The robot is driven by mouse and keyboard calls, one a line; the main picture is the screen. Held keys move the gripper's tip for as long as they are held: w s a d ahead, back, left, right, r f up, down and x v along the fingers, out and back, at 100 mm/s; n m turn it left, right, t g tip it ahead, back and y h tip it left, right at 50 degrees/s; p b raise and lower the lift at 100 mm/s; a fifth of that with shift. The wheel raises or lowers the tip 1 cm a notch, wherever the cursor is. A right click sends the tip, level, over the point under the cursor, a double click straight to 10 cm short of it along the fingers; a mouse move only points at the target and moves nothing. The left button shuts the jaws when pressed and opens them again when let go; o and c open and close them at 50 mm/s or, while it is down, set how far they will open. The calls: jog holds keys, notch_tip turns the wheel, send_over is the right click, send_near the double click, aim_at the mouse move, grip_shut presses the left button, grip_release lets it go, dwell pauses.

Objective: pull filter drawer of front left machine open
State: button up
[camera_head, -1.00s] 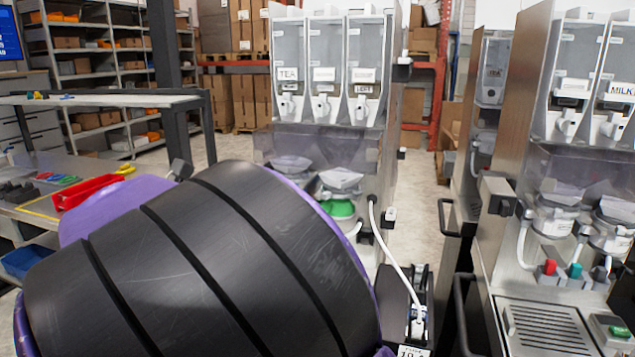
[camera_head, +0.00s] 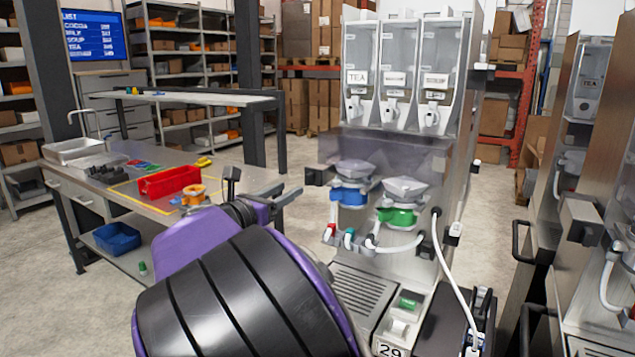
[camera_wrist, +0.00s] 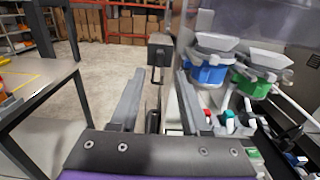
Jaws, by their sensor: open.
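The dispenser machine with the TEA canister (camera_head: 358,80) stands right of centre in the head view. Its blue funnel unit (camera_head: 350,192) and green funnel unit (camera_head: 397,215) also show in the wrist view, at right. A dark box (camera_head: 318,177) sticks out from the machine's left side; in the wrist view a dark box (camera_wrist: 160,47) with a thin handle below it shows beyond my fingers. I cannot tell whether it is the filter drawer. My gripper (camera_head: 258,188) is open and empty, left of the machine. Its two fingers (camera_wrist: 157,90) point toward the box without visible contact.
A steel workbench (camera_head: 160,200) with a red tray (camera_head: 169,182) stands at left. Another machine (camera_head: 600,190) with black handles stands close at right. A white hose (camera_head: 450,270) hangs on the TEA machine's right side. Open floor (camera_wrist: 105,75) lies between bench and machine.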

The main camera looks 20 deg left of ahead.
aim_at(307, 179)
jog(key=w, duration=0.2)
jog(key=w+d, duration=0.1)
jog(key=w, duration=0.4)
jog(key=shift+w+d, duration=0.15)
jog(key=shift+d, duration=0.1)
grip_shut()
dwell(1.1)
